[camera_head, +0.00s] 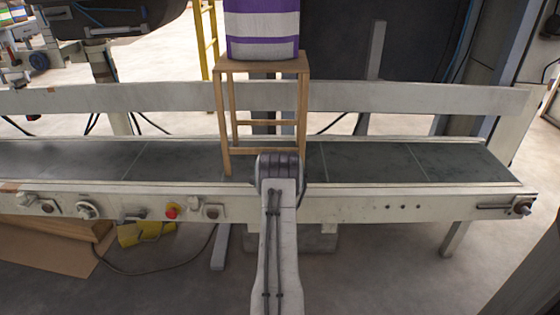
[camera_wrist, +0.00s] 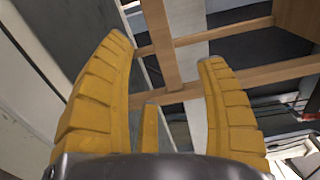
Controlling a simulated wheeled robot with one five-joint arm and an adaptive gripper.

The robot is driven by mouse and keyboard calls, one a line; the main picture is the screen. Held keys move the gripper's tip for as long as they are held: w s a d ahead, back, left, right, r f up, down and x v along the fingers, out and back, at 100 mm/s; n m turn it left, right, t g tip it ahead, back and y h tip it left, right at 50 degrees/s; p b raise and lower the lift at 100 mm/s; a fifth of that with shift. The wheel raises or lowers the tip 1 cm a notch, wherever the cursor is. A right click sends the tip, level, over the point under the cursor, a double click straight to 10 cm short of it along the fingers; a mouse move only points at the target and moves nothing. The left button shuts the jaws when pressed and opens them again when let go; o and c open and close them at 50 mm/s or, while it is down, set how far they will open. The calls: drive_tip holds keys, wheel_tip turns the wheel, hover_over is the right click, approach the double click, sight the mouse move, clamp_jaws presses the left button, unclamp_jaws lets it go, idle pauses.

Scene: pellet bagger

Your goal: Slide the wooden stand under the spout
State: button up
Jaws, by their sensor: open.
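The wooden stand (camera_head: 264,65) stands upright on the conveyor, in the middle of the head view. A purple and white striped bag (camera_head: 262,25) shows right at its top, its upper part cut off by the frame. My gripper (camera_wrist: 165,50) is open, with yellow ridged fingers spread in the wrist view. A leg of the wooden stand (camera_wrist: 158,42) and its crossbars show beyond and between the fingertips; I cannot tell whether they touch. In the head view my wrist hides the fingers and part of the stand's lower right. I cannot make out the spout.
The conveyor belt (camera_head: 380,163) is clear left and right of the stand. A pale rail (camera_head: 400,97) runs behind it. A red button (camera_head: 172,211) sits on the front panel. Dark machinery (camera_head: 110,15) hangs at the upper left, and a yellow frame (camera_head: 208,40) stands behind.

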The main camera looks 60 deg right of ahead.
drive_tip(key=shift+b+x, duration=3)
drive_tip(key=shift+x, duration=0.45)
clamp_jaws()
